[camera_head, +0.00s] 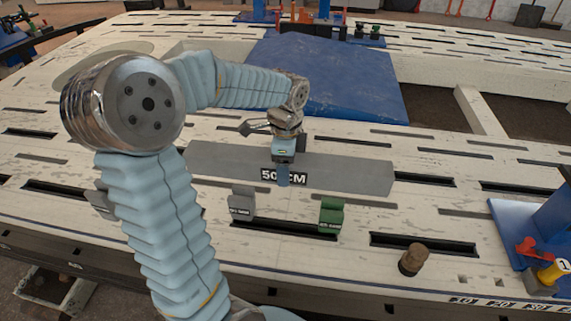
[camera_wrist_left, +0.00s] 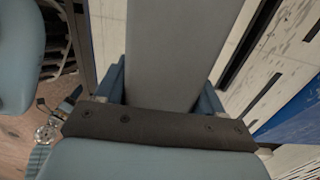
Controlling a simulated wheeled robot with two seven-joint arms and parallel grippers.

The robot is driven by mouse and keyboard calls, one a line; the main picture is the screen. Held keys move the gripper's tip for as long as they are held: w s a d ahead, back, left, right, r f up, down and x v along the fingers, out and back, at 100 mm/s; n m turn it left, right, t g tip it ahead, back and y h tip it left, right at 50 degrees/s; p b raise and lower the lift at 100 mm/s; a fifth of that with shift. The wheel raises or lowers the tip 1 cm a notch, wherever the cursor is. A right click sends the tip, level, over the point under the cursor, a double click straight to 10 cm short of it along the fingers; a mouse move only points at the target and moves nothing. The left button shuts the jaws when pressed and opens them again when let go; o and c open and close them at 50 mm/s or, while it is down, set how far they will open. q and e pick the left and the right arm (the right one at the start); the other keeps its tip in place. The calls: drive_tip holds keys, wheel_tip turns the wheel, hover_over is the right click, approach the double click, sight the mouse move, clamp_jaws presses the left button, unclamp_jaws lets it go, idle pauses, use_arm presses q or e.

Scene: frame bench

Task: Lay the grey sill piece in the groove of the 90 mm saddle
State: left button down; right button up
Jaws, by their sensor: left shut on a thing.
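The grey sill piece (camera_head: 345,173) is a long flat board marked "50 CM", lying crosswise in the head view. My left gripper (camera_head: 283,176) is shut on it near its middle. In the left wrist view the sill piece (camera_wrist_left: 180,45) runs away between the two blue fingers. A grey saddle (camera_head: 241,204) and a green saddle (camera_head: 331,215) stand on the near side of the sill piece, and another grey block (camera_head: 101,203) is partly hidden behind my arm. Their labels are too small to read. I cannot tell whether the board touches the bench. My right gripper is out of view.
The pale slotted bench top (camera_head: 430,215) has free room at right. A brown knob (camera_head: 412,259) stands near the front edge. A blue fixture with red and yellow parts (camera_head: 535,240) is at far right. A blue sloped panel (camera_head: 330,80) lies behind the sill piece.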

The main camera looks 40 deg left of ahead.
use_arm(q)
drive_tip(key=shift+r, duration=0.2)
drive_tip(key=shift+f+b, duration=1.9)
drive_tip(key=shift+f, duration=1)
drive_tip(key=shift+f+b, duration=0.9)
drive_tip(key=shift+f, duration=0.6)
drive_tip(key=shift+c, duration=0.9)
unclamp_jaws()
drive_tip(key=shift+o, duration=0.7)
